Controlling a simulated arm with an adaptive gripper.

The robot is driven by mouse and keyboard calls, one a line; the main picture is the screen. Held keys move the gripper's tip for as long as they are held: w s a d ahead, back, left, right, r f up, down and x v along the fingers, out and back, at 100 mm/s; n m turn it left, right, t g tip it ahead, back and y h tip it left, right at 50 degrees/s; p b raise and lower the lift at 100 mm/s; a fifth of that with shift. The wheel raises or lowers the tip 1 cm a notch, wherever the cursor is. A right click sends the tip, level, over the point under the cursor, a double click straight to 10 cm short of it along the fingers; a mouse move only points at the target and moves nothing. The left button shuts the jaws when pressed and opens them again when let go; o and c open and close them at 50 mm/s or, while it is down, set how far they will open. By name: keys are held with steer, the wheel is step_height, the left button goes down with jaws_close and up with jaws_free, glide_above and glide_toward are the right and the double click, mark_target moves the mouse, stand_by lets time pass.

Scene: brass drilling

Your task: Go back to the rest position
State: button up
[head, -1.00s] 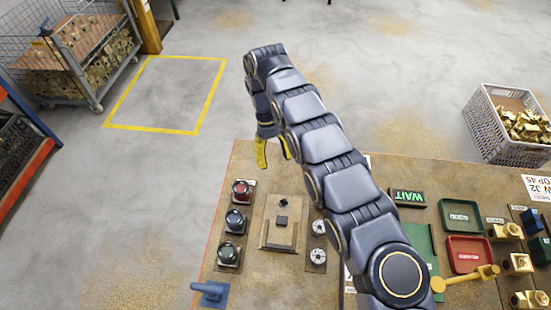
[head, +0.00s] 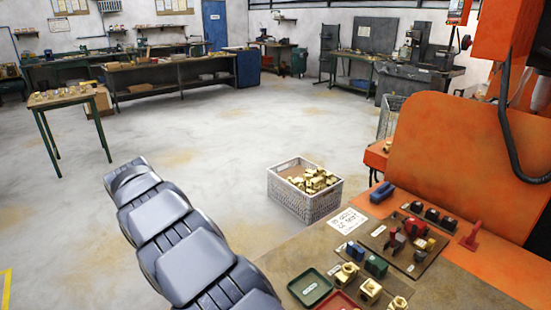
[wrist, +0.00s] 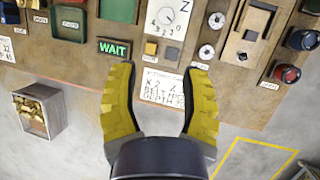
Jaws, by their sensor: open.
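My gripper (wrist: 160,110) shows in the wrist view with its two yellow fingers spread wide and nothing between them. It hangs above the bench edge, apart from the bench (wrist: 70,72). Beyond the fingers lie a lit green WAIT sign (wrist: 114,48), a white dial card (wrist: 168,18) and a printed label card (wrist: 163,87). In the head view only my arm links show at the lower left; the gripper is out of that picture.
A crate of brass parts (head: 305,188) stands on the floor beyond the bench. Green (head: 309,287) and red trays, brass fittings (head: 371,290) and coloured blocks sit on the bench. An orange machine (head: 450,180) rises at the right. Floor at the middle left is clear.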

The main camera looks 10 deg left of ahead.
steer(key=s+d+r+m, duration=0.1)
steer(key=d+r+m, duration=0.15)
steer(key=d, duration=0.35)
steer(key=s+d+r+m+g+y, duration=0.1)
steer(key=d+r, duration=0.2)
steer(key=d, duration=0.4)
steer(key=s+d+r+m, duration=0.2)
steer(key=d+r, duration=0.1)
steer(key=d, duration=0.3)
steer(key=s+d+m+y, duration=0.1)
steer(key=s+d, duration=0.3)
steer(key=s, duration=0.5)
steer(key=s+d+f+m+y, duration=0.1)
steer(key=s+d+m+y, duration=0.1)
steer(key=s+d, duration=0.3)
steer(key=s+m, duration=0.1)
steer(key=s, duration=0.3)
steer(key=shift+s+d+f, duration=0.15)
steer(key=shift+s+f, duration=0.1)
steer(key=shift+s, duration=0.1)
